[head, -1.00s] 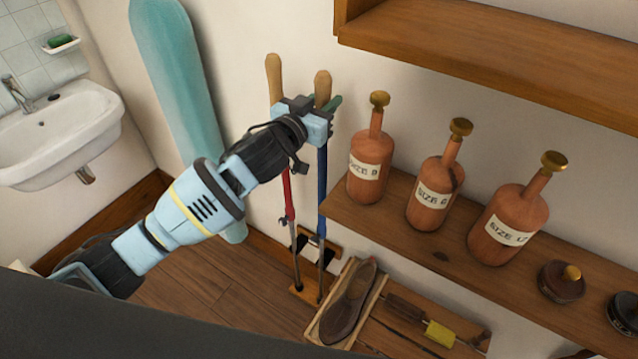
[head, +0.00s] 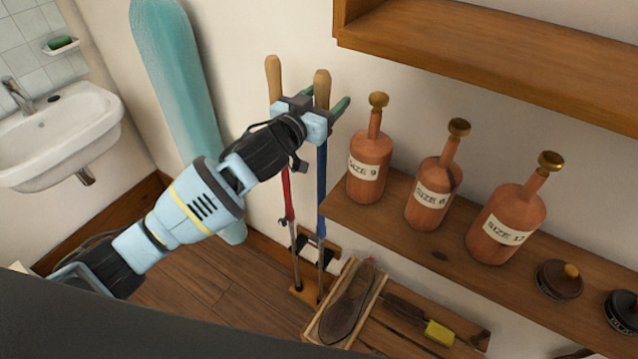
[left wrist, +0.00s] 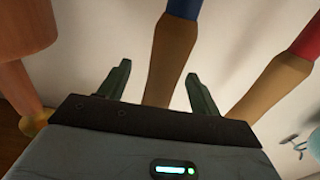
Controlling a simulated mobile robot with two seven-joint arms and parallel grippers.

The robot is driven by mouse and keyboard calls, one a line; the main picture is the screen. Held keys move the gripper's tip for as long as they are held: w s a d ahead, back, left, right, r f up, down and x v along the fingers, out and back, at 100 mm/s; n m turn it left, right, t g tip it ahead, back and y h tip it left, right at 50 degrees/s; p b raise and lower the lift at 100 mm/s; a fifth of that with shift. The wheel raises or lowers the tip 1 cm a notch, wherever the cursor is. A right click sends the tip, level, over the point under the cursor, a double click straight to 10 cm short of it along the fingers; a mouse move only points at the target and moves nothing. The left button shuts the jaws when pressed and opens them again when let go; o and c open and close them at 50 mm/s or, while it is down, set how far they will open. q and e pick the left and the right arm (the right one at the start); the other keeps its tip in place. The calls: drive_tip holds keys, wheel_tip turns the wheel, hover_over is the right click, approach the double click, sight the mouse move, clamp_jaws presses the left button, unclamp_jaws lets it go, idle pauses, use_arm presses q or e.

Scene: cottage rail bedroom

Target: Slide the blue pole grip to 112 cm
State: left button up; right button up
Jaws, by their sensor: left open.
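The blue pole (head: 321,190) stands upright against the wall, with a tan grip (head: 321,88) on top and a thin metal shaft below its blue part. My left gripper (head: 324,110) is at the lower part of this grip. In the left wrist view, its two green fingers (left wrist: 158,78) stand open on either side of the tan grip (left wrist: 171,55), with a gap showing on both sides. The blue part (left wrist: 186,8) shows at the top edge. The gripper body hides the join of grip and pole in the head view. I cannot read any centimetre marks. My right gripper is not in view.
A red pole (head: 287,200) with a tan grip (head: 273,78) stands close at the left. A shelf (head: 400,232) with several brown bottles is close at the right. A shoe tray (head: 325,322) lies below. A teal board (head: 180,80) leans at the left.

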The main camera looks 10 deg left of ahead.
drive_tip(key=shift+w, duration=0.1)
use_arm(q)
drive_tip(key=shift+p+v, duration=0.55)
drive_tip(key=shift+v, duration=0.7)
drive_tip(key=v, duration=0.7)
drive_tip(key=shift+s, duration=0.25)
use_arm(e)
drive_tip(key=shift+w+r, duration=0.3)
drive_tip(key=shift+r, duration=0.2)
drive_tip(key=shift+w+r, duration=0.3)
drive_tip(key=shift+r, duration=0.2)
use_arm(q)
drive_tip(key=shift+a+f, duration=0.1)
drive_tip(key=shift+a, duration=0.05)
